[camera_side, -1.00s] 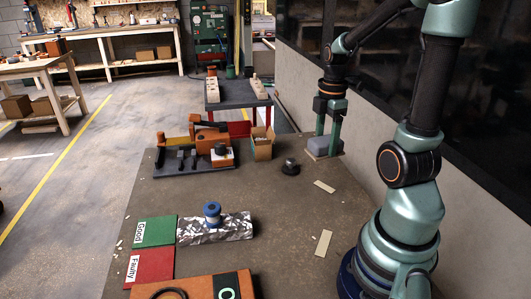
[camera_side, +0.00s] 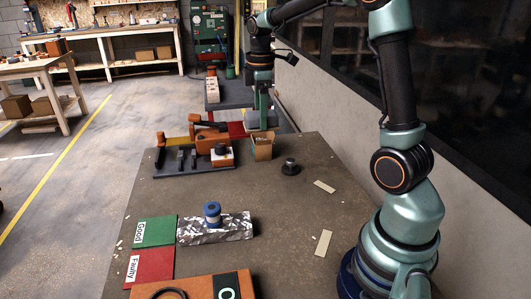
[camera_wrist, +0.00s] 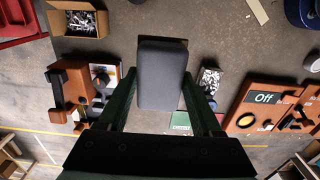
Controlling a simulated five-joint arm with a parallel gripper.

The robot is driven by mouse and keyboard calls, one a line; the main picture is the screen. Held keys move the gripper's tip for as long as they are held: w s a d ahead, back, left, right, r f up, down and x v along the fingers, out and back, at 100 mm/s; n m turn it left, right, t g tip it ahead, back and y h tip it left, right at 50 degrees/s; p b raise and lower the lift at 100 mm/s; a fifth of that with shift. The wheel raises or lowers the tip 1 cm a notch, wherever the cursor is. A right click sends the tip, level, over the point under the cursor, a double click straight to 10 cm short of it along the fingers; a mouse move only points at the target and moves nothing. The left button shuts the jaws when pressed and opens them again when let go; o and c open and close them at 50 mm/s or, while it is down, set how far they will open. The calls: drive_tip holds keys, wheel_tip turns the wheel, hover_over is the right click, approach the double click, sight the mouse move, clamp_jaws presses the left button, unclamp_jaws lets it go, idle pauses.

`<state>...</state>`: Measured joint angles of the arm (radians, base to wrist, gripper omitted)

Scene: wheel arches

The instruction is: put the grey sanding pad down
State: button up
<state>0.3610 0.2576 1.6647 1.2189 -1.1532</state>
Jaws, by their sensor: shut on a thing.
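The grey sanding pad (camera_side: 263,121) is a rounded grey block, held at the back of the table in the side view, just above and behind the cardboard box in the picture. In the wrist view the pad (camera_wrist: 162,75) fills the space between the two dark fingers, with a thin brown edge showing at its far end. My gripper (camera_side: 262,106) points down and is shut on the pad. The pad seems clear of the table, but its exact height cannot be told.
An open cardboard box (camera_side: 264,147) stands near the pad. An orange fixture (camera_side: 205,142) is left of it, and a dark round part (camera_side: 290,167) lies to the right. A wrapped foil block (camera_side: 220,229) carries a blue spool (camera_side: 212,211). The table's middle (camera_side: 255,190) is mostly clear.

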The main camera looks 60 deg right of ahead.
sight(259, 187)
drive_tip(key=shift+w+a+f, duration=0.2)
drive_tip(key=shift+w+f, duration=0.05)
drive_tip(key=shift+f, duration=0.1)
wheel_tip(259, 187, down, 19)
drive_tip(key=shift+f, duration=0.15)
drive_tip(key=shift+f, duration=0.1)
drive_tip(key=o, duration=1.4)
